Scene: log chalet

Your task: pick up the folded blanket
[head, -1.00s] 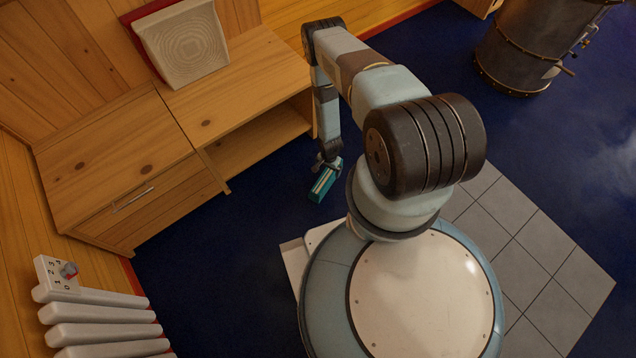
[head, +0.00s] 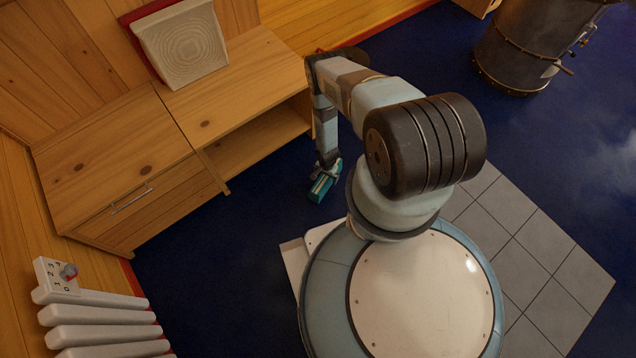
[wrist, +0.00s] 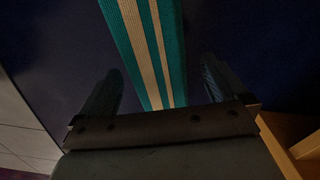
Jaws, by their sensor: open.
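The folded blanket (head: 321,189) is teal with cream stripes. In the head view it shows as a small block at the end of my arm, low over or on the dark blue floor. In the wrist view the blanket (wrist: 150,45) runs as a long striped strip between my two fingers. My gripper (wrist: 161,66) is open, with a dark gap between each finger and the blanket's sides. In the head view my gripper (head: 326,170) is right above the blanket and hides part of it. I cannot tell whether the fingers reach down past its top.
A wooden low cabinet (head: 115,165) with an open shelf stands left of my arm, close to the gripper. A beige box-like panel (head: 185,48) sits on it. A white radiator (head: 100,312) is at lower left, a dark metal stove (head: 520,50) at upper right. Blue floor is clear around the blanket.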

